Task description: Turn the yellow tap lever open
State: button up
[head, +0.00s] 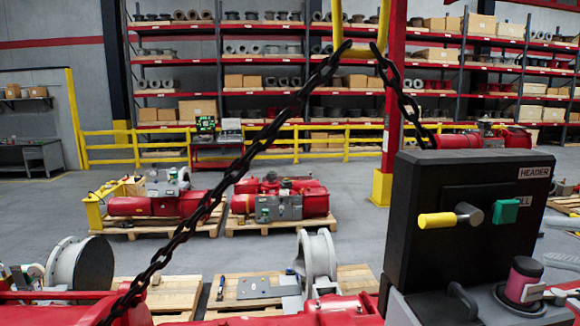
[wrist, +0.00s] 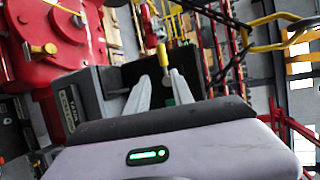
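The yellow tap lever (head: 437,220) sticks out to the left from a grey hub (head: 468,214) on the face of a black box (head: 420,265). A green handle (head: 505,211) sits on the hub's right side. Pale finger-like parts of my gripper (head: 555,241) show at the right edge of the head view, right of the green handle. In the wrist view my gripper (wrist: 160,75) has its two fingers apart, with nothing held between them. The yellow lever (wrist: 162,54) appears just past the fingertips there, apart from them.
A dark chain (head: 240,160) hangs diagonally across the head view, left of the box. A pink-and-black knob (head: 523,280) stands below the green handle. Red actuators on pallets (head: 158,203) and a yellow railing (head: 330,143) lie behind. Grey floor (head: 355,225) is open left of the box.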

aim_at(444, 221)
jog(key=p+x, duration=0.1)
jog(key=x, duration=0.4)
jog(key=p+x, duration=0.1)
jog(key=x, duration=1.1)
jog(key=shift+a+r+p, duration=0.15)
jog(key=shift+r+p, duration=0.15)
jog(key=shift+p, duration=0.1)
grip_shut()
dwell(0.3)
